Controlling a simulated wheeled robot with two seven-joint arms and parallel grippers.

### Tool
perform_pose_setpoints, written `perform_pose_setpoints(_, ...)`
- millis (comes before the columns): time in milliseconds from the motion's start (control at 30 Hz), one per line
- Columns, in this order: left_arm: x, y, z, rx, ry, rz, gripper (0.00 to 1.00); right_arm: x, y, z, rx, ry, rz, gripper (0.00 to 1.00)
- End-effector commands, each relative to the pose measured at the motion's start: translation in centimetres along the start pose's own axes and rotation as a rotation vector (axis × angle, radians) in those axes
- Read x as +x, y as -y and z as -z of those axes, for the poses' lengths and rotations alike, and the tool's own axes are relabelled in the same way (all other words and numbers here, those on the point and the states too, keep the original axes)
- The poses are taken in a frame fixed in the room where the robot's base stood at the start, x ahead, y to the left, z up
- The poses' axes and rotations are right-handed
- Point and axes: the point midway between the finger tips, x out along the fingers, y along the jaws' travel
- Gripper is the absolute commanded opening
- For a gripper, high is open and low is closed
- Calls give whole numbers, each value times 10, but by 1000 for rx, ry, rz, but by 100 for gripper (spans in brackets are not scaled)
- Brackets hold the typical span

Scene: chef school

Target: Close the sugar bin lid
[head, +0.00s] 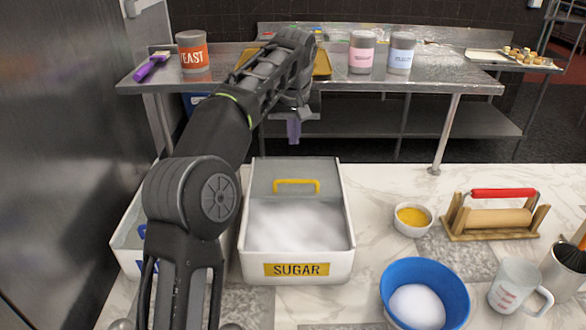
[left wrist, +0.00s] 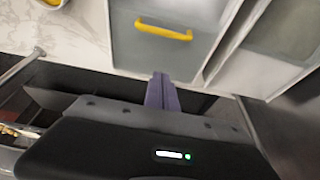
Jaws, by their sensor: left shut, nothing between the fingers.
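The white sugar bin (head: 343,262) stands on the marble counter with its yellow SUGAR label facing me. Its grey lid (head: 262,176) with a yellow handle (head: 297,185) covers the back part, and white sugar shows in the open front part. The lid (left wrist: 190,58) and its handle (left wrist: 163,33) also show in the left wrist view. My left gripper (head: 292,132) is past the bin's back edge. In the left wrist view its purple fingers (left wrist: 162,88) are shut and empty, pointing toward the bin's back edge, apart from the handle. Whether they touch the bin is unclear. My right gripper is out of view.
Another white bin (head: 128,255) stands close on the left, partly hidden by my left arm. A blue bowl (head: 455,284), a small yellow-filled bowl (head: 413,228), a rolling pin stand (head: 490,233) and a measuring cup (head: 508,290) are on the right. A steel table (head: 340,84) stands behind.

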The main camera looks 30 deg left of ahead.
Motion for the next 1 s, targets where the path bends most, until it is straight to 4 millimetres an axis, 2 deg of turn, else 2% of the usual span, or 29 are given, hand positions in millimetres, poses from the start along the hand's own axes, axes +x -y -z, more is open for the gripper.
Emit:
perform_pose_setpoints(233, 3, 0, 0, -2, 1, 0, 0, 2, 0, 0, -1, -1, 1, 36)
perform_pose_setpoints(367, 12, 1, -1, -3, 1, 1, 0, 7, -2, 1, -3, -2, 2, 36)
perform_pose_setpoints(633, 55, 1, -2, -3, 4, 1, 0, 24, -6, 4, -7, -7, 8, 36)
perform_pose_setpoints(867, 100, 1, -1, -3, 5, 2, 0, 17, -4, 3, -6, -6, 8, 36)
perform_pose_setpoints(1000, 98, 1, -16, -3, 1, 0, 0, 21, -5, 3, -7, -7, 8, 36)
